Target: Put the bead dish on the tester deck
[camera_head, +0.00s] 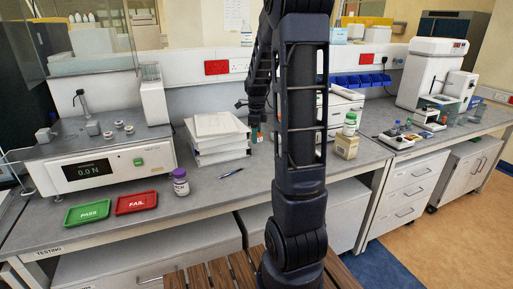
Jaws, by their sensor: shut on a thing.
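The tester (100,172) stands on the left bench, its display reading 0.0 N. Its grey deck (70,148) carries a few small metal fixtures and small round pieces. My arm rises through the middle of the view and bends down behind itself. My gripper (256,127) is beyond the arm's column, just right of the white stack. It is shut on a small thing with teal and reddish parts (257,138). This is small and partly hidden, so I cannot tell for certain that it is the bead dish. No other clear bead dish shows.
Green PASS tray (87,212), red FAIL tray (136,203) and a purple-capped bottle (180,182) stand before the tester. A white stack (217,138) and a pen (230,172) lie to their right. The bench front between bottle and arm is mostly clear.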

